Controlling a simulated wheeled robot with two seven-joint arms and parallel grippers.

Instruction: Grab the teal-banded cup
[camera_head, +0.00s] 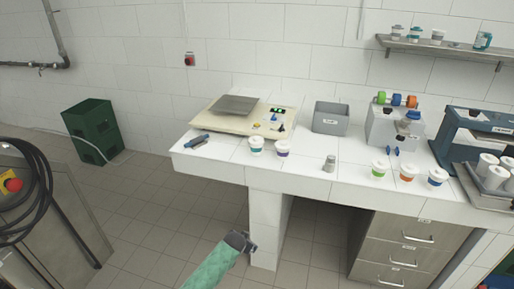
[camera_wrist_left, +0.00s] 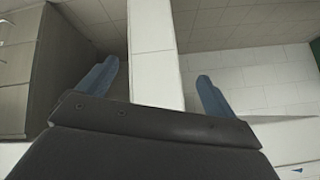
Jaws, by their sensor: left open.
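A white cup with a teal-looking band (camera_head: 256,146) stands upright on the white tiled counter (camera_head: 225,168), left of a purple-banded cup (camera_head: 282,149). The band is small in the picture, so its exact shade is hard to tell. My left gripper (camera_head: 240,240) is in front of the counter and below its top, well apart from the cups. In the left wrist view its two blue fingers (camera_wrist_left: 156,85) are spread with nothing between them; the tiled counter support shows beyond. No cup shows in that view. My right gripper is not in view.
A scale-like machine (camera_head: 238,116) stands behind the cups and a grey bin (camera_head: 331,118) to their right. Green (camera_head: 378,169), orange (camera_head: 407,173) and blue (camera_head: 437,178) banded cups stand further right, near a small metal cylinder (camera_head: 329,164). A wall shelf (camera_head: 450,47) holds more cups.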

